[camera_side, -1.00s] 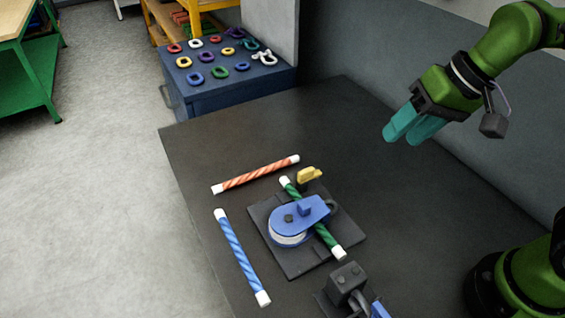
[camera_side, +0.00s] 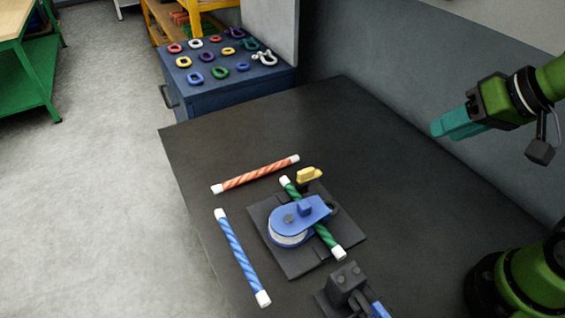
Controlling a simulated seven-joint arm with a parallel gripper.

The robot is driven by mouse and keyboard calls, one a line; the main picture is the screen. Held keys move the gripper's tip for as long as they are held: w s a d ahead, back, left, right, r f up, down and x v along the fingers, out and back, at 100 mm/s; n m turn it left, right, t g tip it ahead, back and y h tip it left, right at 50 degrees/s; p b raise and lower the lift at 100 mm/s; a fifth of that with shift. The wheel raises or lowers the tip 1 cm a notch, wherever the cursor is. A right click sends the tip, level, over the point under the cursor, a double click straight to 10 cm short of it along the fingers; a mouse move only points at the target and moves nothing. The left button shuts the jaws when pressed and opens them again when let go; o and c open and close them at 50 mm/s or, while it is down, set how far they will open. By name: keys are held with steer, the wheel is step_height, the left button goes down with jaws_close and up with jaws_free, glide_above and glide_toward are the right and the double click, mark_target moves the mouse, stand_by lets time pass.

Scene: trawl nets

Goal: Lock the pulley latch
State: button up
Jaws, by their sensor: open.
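The blue pulley (camera_side: 290,220) sits on a dark square base plate (camera_side: 300,268) on the dark table. A green rope piece (camera_side: 330,242) with white ends runs under the pulley's blue arm. A small yellow part (camera_side: 309,174), which may be the latch, stands at the plate's back edge, beside the rope's far end and apart from the blue arm. My gripper (camera_side: 440,128) is up at the right, well away from the pulley. Its teal fingers are open and hold nothing; they overlap in this view.
An orange rope piece (camera_side: 255,174) and a blue rope piece (camera_side: 242,257) lie on the table left of the plate. A dark clamp-like fixture (camera_side: 346,284) stands at the front. A blue cabinet (camera_side: 235,92) with colored rings is behind. The table's right side is clear.

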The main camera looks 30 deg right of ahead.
steer(key=w+a+f+n+g, duration=0.1)
steer(key=w+a+n+g, duration=0.2)
steer(key=w+a+n, duration=0.35)
steer(key=n+g+h, duration=0.2)
steer(key=n+g, duration=0.2)
steer(key=n, duration=1.2)
glide_above(306, 170)
steer(key=f, duration=0.1)
steer(key=shift+m, duration=0.25)
step_height(306, 170, down, 16)
steer(key=shift+f, duration=0.15)
jaws_close()
